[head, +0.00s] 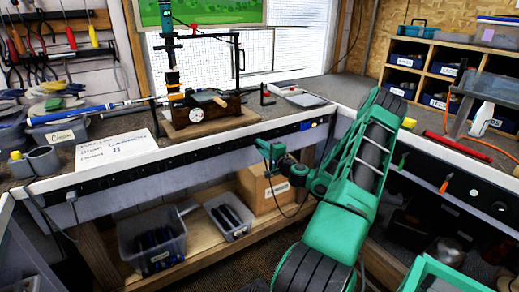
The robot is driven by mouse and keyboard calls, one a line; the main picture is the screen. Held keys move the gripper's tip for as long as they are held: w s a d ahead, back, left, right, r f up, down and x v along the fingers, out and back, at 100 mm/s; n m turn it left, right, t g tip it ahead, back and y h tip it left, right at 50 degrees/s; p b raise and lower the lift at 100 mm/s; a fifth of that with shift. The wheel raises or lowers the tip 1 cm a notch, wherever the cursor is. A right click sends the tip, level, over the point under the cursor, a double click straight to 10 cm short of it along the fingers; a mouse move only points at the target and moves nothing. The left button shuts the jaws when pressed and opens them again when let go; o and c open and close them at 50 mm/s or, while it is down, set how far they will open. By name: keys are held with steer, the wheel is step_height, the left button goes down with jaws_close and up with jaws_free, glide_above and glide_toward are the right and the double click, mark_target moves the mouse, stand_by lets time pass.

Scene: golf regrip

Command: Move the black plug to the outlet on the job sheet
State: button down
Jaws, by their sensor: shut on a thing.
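The job sheet (117,149) is a white paper with handwriting lying on the bench at left; its last line ends in what looks like an 8, the rest is too small to read surely. A dark outlet strip (190,160) runs along the bench's front edge, with several sockets. My green gripper (266,148) is close to this strip, right of centre, shut on the black plug, which is mostly hidden by the jaws. A thin dark cord (301,207) hangs below it. I cannot tell whether the plug touches the strip.
A grey plug (72,197) with a cord sits at the strip's left end. A blue piece (304,126) is on the strip right of my gripper. A cardboard box (262,190) and grey bins (152,243) stand on the shelf below. A clamp stand (195,105) is on the bench.

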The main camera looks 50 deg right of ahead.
steer(key=shift+x, duration=1)
steer(key=c, duration=1.5)
jaws_free()
steer(key=shift+w, duration=0.1)
steer(key=shift+c, duration=0.2)
steer(key=v, duration=1.1)
steer(key=shift+w, duration=0.1)
